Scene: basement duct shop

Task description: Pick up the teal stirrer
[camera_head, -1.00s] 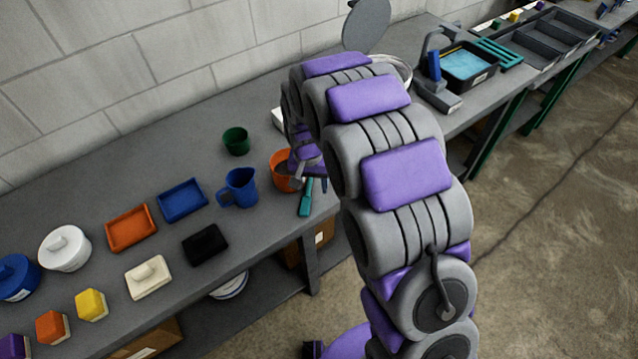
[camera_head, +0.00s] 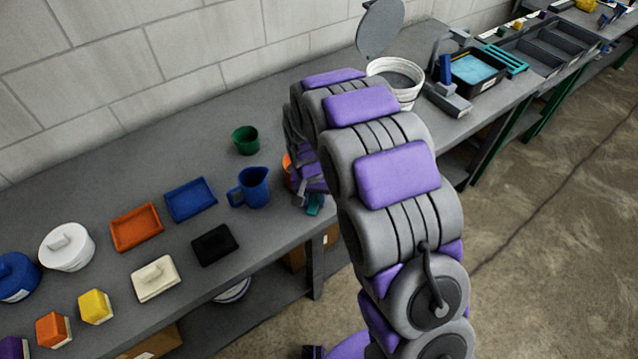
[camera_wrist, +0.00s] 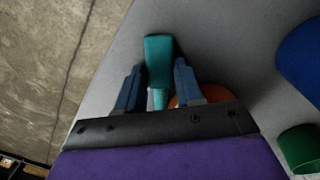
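The teal stirrer (camera_head: 314,205) lies near the front edge of the grey workbench, mostly hidden by my gripper in the head view. In the wrist view the teal stirrer (camera_wrist: 158,60) has its wide end beyond the fingertips and its narrower part between the two blue fingers. My gripper (camera_wrist: 158,80) is open, with a finger on each side of the stirrer and visible gaps. In the head view my gripper (camera_head: 304,198) is low over the bench, partly hidden by my arm.
An orange cup (camera_head: 287,171) is close behind my gripper, mostly hidden; it also shows in the wrist view (camera_wrist: 212,92). A blue jug (camera_head: 252,187) and a green cup (camera_head: 246,140) stand to the left. A white bucket (camera_head: 407,82) stands behind my arm.

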